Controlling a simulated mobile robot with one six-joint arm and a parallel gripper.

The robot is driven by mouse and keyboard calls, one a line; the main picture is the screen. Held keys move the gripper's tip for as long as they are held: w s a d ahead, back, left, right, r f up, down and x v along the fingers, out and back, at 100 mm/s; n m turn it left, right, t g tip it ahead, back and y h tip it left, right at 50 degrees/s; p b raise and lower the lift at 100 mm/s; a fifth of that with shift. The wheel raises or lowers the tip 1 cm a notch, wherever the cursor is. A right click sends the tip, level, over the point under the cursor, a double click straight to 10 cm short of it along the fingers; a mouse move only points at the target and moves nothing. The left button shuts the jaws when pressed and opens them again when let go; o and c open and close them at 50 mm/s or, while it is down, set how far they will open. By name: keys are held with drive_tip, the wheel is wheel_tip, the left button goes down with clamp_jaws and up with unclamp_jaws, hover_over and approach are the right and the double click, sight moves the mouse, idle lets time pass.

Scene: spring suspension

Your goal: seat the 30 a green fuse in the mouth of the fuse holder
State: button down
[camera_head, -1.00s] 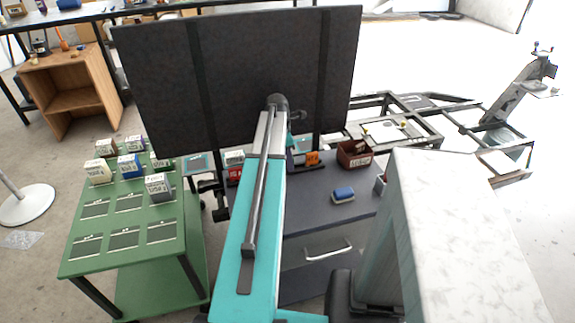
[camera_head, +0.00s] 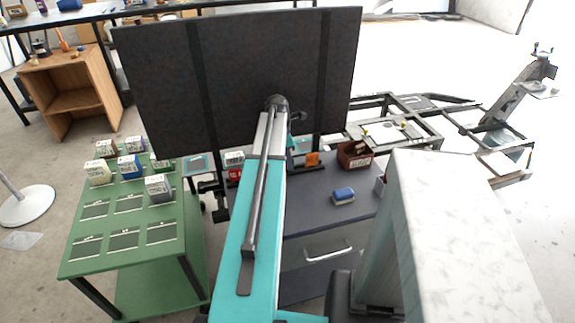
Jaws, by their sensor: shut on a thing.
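I cannot make out the 30 A green fuse for sure. A small box with a pale top (camera_head: 162,164) stands partly behind the dark panel on the green table, and its kind cannot be told. I cannot identify the fuse holder or its mouth. My teal arm (camera_head: 250,215) reaches up the middle of the view to a dark joint in front of the dark panel. My gripper cannot be seen past the arm and panel, nor can whatever it holds.
The green table (camera_head: 85,255) carries several labelled boxes, including a blue one (camera_head: 130,167) and a grey one (camera_head: 158,187). The large dark panel (camera_head: 270,60) blocks the view behind it. A grey cabinet (camera_head: 310,222) bears a blue block (camera_head: 343,195) and a dark red bin (camera_head: 354,155).

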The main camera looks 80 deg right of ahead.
drive_tip(key=shift+r, duration=0.1)
drive_tip(key=shift+r, duration=0.7)
drive_tip(key=shift+r+b, duration=0.4)
drive_tip(key=shift+r, duration=0.55)
drive_tip(key=s+a+b, duration=0.1)
drive_tip(key=s+a, duration=0.1)
drive_tip(key=s, duration=0.5)
drive_tip(key=s+a+r+b, duration=0.1)
drive_tip(key=s+a, duration=0.2)
drive_tip(key=s, duration=0.5)
drive_tip(key=shift+a+r, duration=0.25)
drive_tip(key=shift+a, duration=0.05)
drive_tip(key=shift+w, duration=0.1)
